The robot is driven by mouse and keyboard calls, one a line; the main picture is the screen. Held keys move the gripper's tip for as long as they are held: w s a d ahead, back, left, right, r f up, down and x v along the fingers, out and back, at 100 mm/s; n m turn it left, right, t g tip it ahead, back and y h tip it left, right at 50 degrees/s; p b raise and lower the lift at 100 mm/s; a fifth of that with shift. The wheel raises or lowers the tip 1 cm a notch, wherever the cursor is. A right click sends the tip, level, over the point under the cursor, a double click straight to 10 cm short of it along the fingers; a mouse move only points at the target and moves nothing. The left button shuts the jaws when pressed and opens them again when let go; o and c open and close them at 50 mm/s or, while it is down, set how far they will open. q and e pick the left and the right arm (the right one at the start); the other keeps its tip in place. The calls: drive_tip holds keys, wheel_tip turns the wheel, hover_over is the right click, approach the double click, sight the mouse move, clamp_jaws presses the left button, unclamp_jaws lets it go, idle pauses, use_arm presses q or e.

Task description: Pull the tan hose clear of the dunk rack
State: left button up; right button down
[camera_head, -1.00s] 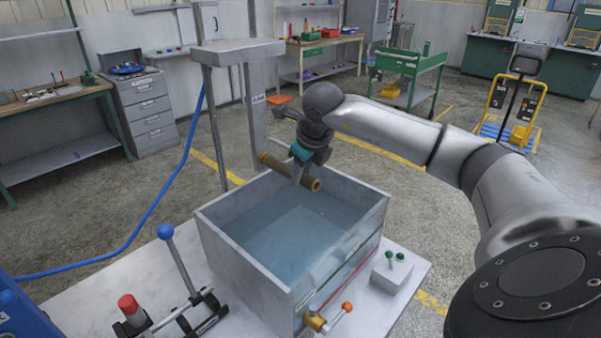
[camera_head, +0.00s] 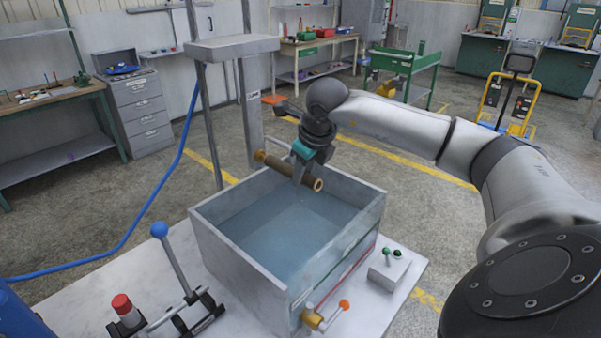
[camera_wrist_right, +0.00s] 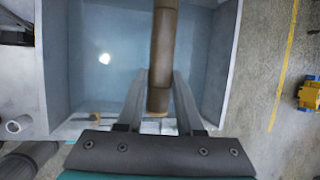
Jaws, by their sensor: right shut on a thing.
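The tan hose (camera_head: 283,169) is a short brown tube lying slantwise above the back part of the open water tank (camera_head: 230,243). Its open end points toward the front right. My right gripper (camera_head: 301,170) reaches in from above and is shut on the hose near that end. In the right wrist view the hose (camera_wrist_right: 163,55) runs between the two grey fingers, with water below it. A grey post with a flat top plate (camera_head: 232,47) stands behind the tank; I cannot tell whether the hose's far end touches it. My left gripper is not in view.
A blue-knobbed lever (camera_head: 173,258) and a red-capped clamp (camera_head: 125,310) stand on the bench left of the tank. A brass valve (camera_head: 314,317) is on the tank's front, with a green-button box (camera_head: 389,268) to its right. Open floor lies behind and right.

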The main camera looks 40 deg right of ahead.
sight(318, 181)
drive_tip(key=shift+s+d+b, duration=0.15)
drive_tip(key=shift+s+b, duration=1.5)
drive_tip(key=shift+s, duration=0.35)
drive_tip(key=shift+r, duration=0.1)
drive_tip(key=shift+s+d+r+b, duration=0.1)
drive_tip(key=shift+s+r+b, duration=0.7)
drive_tip(key=shift+s+r, duration=0.7)
drive_tip(key=shift+f, duration=0.1)
